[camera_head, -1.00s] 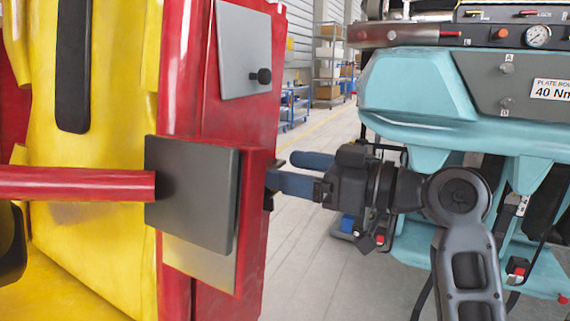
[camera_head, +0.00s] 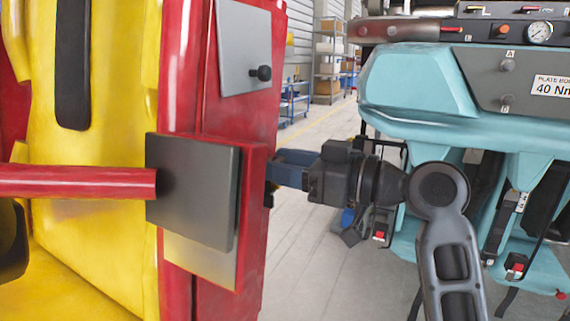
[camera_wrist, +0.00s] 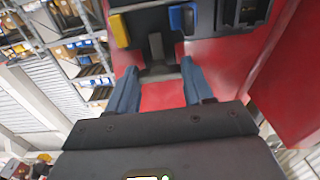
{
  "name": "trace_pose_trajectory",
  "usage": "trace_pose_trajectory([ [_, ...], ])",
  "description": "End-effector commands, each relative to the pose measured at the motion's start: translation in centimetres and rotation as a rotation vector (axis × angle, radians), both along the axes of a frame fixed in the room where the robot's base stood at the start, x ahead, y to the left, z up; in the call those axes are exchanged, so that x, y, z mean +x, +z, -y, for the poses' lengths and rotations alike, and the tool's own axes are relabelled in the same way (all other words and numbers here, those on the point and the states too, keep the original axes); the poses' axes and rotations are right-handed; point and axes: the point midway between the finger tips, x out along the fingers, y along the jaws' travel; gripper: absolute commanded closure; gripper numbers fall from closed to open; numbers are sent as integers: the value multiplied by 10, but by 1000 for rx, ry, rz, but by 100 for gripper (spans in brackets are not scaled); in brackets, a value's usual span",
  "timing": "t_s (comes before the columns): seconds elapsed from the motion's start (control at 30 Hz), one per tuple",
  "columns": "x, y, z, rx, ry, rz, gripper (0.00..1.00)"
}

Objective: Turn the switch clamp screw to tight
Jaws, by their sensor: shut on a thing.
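My gripper (camera_head: 276,166) reaches from the right to the side of the red upright (camera_head: 250,225), behind the dark square plate (camera_head: 195,190). In the wrist view my gripper (camera_wrist: 160,70) has its two blue fingers either side of a small grey part (camera_wrist: 158,68), shut on it. This part seems to be the clamp screw, below a dark switch housing (camera_wrist: 150,18). A yellow lever (camera_wrist: 119,30) and a blue lever (camera_wrist: 179,18) stand on the housing. The screw is hidden in the head view, and its tightness cannot be told.
A red bar (camera_head: 75,182) meets the dark plate from the left, in front of a yellow seat (camera_head: 100,120). A grey panel with a black knob (camera_head: 264,73) is above. A teal machine (camera_head: 420,85) stands at right. Open floor (camera_head: 305,240) lies between.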

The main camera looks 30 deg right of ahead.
Motion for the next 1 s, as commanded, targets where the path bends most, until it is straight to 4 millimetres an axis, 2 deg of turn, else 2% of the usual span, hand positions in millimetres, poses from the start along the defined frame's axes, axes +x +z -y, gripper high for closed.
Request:
trace_pose_trajectory([
  [0.1, 0, 0, 0, 0, 0, 0, 79],
  [0.5, 0, -2, 0, -92, 0, 67, 79],
  [0.77, 0, 0, 0, -94, 0, 67, 79],
  [0.8, 0, 0, 0, -94, 0, 67, 45],
  [1.0, 0, 0, 0, -93, 0, 68, 26],
])
